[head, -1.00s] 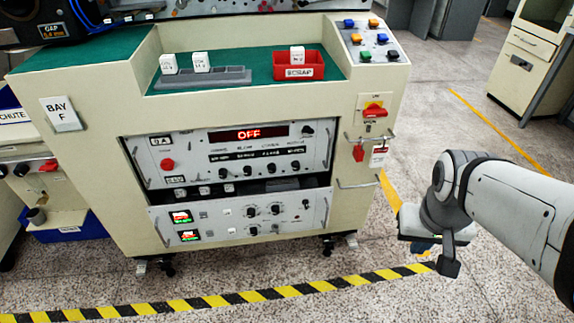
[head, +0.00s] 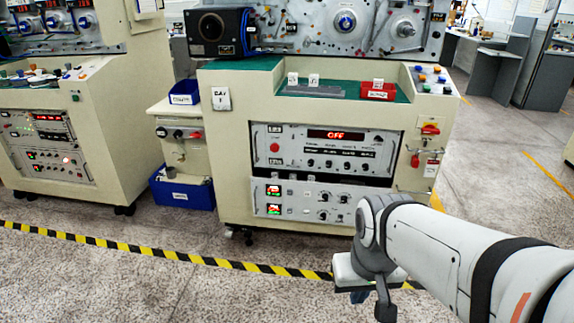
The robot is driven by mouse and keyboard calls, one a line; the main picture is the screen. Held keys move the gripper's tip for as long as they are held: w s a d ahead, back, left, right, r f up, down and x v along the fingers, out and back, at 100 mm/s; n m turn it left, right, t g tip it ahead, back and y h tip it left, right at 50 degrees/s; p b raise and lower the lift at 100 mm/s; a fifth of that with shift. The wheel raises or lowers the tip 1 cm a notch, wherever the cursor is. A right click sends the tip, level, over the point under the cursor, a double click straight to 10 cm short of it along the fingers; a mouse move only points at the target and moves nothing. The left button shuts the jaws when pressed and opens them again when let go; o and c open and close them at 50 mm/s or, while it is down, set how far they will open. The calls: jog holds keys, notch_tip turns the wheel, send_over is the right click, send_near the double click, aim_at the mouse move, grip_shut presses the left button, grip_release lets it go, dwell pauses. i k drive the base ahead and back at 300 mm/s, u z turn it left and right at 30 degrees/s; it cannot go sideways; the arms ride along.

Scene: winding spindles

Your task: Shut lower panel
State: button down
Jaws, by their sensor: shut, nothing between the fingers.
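The lower panel (head: 300,203) is a light grey front with two small lit displays at its left, several knobs and a handle at each end. It sits below the upper panel (head: 322,149), whose red display reads OFF. A dark gap (head: 340,181) with small items shows between the two panels, so the lower panel stands out from the cabinet. My gripper (head: 383,302) is in front of the machine at lower right, pointing down, apart from the panel. It is shut and empty; its fingertips are hard to make out.
The cream BAY F cabinet (head: 232,160) stands on castors behind a yellow-black floor stripe (head: 180,255). A blue bin (head: 183,193) sits on its left, with another cabinet (head: 110,130) beyond. A red rotary switch (head: 430,129) is on its right front. The floor in front is clear.

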aim_at(270, 199)
jog(key=u, duration=0.05)
jog(key=i, duration=1.8)
jog(key=z, duration=0.85)
jog(key=k, duration=0.7)
jog(key=z, duration=0.15)
jog(key=i, duration=0.8)
jog(key=u, duration=0.1)
